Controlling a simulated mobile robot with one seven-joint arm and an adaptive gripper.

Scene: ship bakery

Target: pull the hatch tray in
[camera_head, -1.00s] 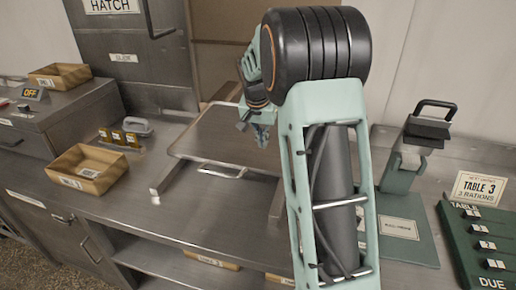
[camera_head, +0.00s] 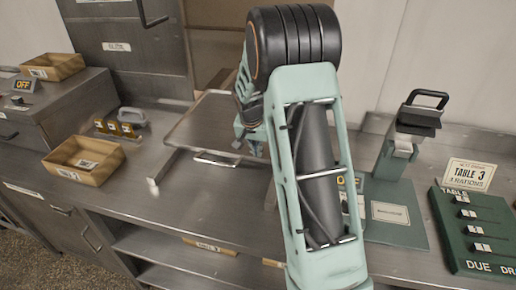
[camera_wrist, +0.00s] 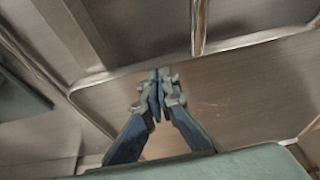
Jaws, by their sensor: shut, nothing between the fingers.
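The hatch tray (camera_head: 200,130) is a flat, brownish metal tray with a pale rim, on the counter at the middle of the head view. Its bar handle (camera_head: 215,160) is on the front edge. My gripper (camera_head: 252,150) is shut and empty, pointing down at the tray's right part, right of the handle in the picture. In the wrist view my closed fingertips (camera_wrist: 158,78) show against the tray (camera_wrist: 235,100), close to its rim. I cannot tell whether they touch it. My arm hides the tray's right side.
Right of my arm are a green stand with a black handle (camera_head: 405,145), a Table 3 sign (camera_head: 468,175) and a green board (camera_head: 485,235). The counter front (camera_head: 190,210) is clear.

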